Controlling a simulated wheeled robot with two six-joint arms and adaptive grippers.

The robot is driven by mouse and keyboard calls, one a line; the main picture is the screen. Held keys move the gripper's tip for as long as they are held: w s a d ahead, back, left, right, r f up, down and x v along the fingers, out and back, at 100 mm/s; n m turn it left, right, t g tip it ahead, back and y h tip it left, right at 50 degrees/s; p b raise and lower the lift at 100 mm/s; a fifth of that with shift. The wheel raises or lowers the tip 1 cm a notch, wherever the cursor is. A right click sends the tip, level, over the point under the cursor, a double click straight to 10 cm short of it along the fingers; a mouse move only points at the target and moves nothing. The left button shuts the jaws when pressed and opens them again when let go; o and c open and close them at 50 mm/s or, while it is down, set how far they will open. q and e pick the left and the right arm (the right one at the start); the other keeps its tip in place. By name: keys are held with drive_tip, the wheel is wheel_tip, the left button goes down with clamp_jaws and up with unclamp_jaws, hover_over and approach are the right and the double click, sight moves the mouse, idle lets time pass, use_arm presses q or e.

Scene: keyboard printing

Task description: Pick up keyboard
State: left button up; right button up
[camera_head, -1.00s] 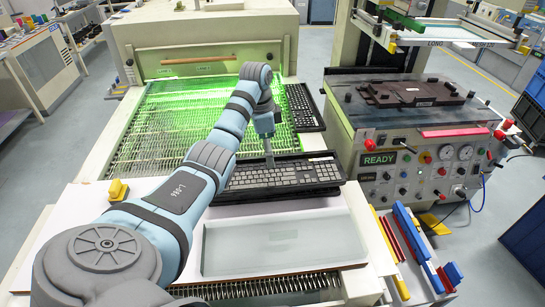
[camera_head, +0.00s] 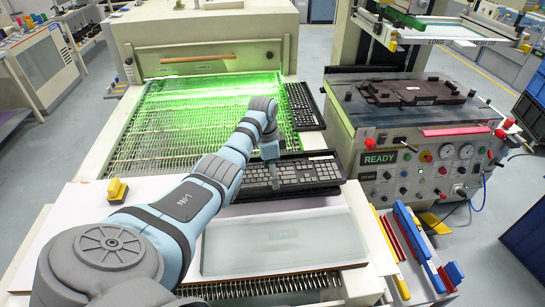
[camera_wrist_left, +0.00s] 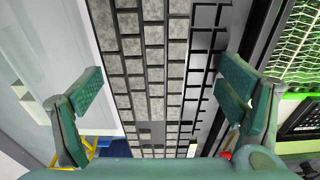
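A black keyboard with grey keys (camera_head: 308,173) lies at the front end of the green-lit wire conveyor, just behind a white board. My left gripper (camera_head: 273,180) points down over the keyboard's left-middle part. In the left wrist view, the keyboard (camera_wrist_left: 150,60) runs lengthwise between the two green finger pads of my left gripper (camera_wrist_left: 162,88). The pads are spread wide, one on each side, with visible gaps to the keyboard. I cannot tell whether the fingertips reach down to its sides. My right gripper is not in view.
Another black keyboard (camera_head: 303,108) lies further back at the conveyor's right edge. A glass-like plate (camera_head: 280,245) lies on the white board (camera_head: 345,195) in front. A control panel (camera_head: 425,170) stands at the right, with coloured squeegee-like bars (camera_head: 415,245) before it.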

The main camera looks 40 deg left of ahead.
use_arm(q)
drive_tip(key=c, duration=0.5)
wheel_tip(320, 180, up, 20)
drive_tip(key=p, duration=0.8)
drive_tip(key=shift+c, duration=0.2)
wheel_tip(320, 180, down, 5)
drive_tip(key=b, duration=0.4)
drive_tip(key=shift+w+b, duration=0.15)
drive_tip(key=shift+b, duration=0.25)
